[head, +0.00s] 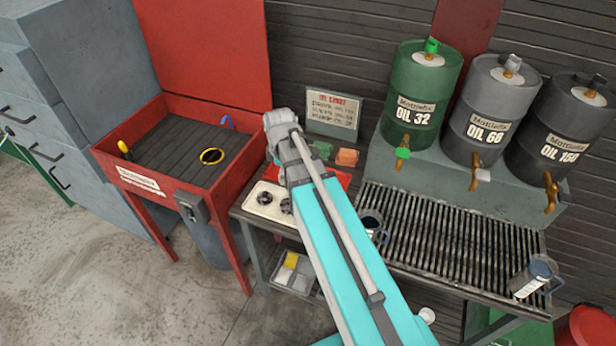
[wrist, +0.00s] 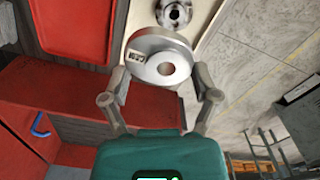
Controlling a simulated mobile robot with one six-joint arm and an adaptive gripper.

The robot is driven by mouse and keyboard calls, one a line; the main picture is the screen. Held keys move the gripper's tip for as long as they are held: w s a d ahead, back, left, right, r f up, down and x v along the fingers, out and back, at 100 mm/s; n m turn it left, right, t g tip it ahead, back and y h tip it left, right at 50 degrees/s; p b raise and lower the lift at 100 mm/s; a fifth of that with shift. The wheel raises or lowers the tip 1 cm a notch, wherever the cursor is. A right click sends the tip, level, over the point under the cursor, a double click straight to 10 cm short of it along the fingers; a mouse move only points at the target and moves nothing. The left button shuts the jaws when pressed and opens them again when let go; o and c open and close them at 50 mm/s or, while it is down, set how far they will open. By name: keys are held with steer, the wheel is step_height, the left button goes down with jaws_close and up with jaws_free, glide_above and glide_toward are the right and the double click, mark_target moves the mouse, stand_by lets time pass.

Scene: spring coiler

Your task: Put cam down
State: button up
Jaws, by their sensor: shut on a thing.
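My gripper (wrist: 162,76) is shut on a grey metal cam (wrist: 150,45), a round disc with a hole and a small label, in the wrist view. Its two fingers grip the disc from either side. Behind it in the wrist view is a cream tray (wrist: 205,18) with another round metal part (wrist: 174,13) on it. In the head view the cream tray (head: 254,209) lies on the bench left of my arm, with two round dark-centred parts on it. My gripper and the held cam are hidden behind my arm there.
A red parts washer (head: 165,205) with a raised lid stands left of the bench. A red tray (wrist: 85,28) lies beside the cream one. Oil drums (head: 425,85) and a slatted grate (head: 435,235) with jugs are to the right. A sign (head: 332,113) stands behind.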

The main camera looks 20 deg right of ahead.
steer(key=s+d, duration=0.3)
steer(key=s, duration=0.1)
steer(key=shift+s+d+r+p, duration=0.1)
steer(key=shift+d+r+p, duration=0.2)
steer(key=shift+d+r, duration=0.1)
steer(key=w+d+f+b, duration=0.2)
steer(key=w, duration=0.1)
steer(key=w+d+f+b, duration=0.1)
steer(key=w+f+b, duration=0.2)
steer(key=w, duration=0.1)
steer(key=w+d+f+b, duration=0.2)
steer(key=w+f+b, duration=0.1)
steer(key=w, duration=0.1)
steer(key=shift+d+f, duration=0.1)
steer(key=shift+d, duration=0.2)
steer(key=shift+w+d+f+b, duration=0.2)
steer(key=shift+w+f+b, duration=0.15)
steer(key=shift+f+b, duration=0.15)
steer(key=shift+w+d+f+b, duration=0.15)
steer(key=shift+w+f+b, duration=0.25)
steer(key=shift+b, duration=0.15)
steer(key=shift+f+b, duration=1.5)
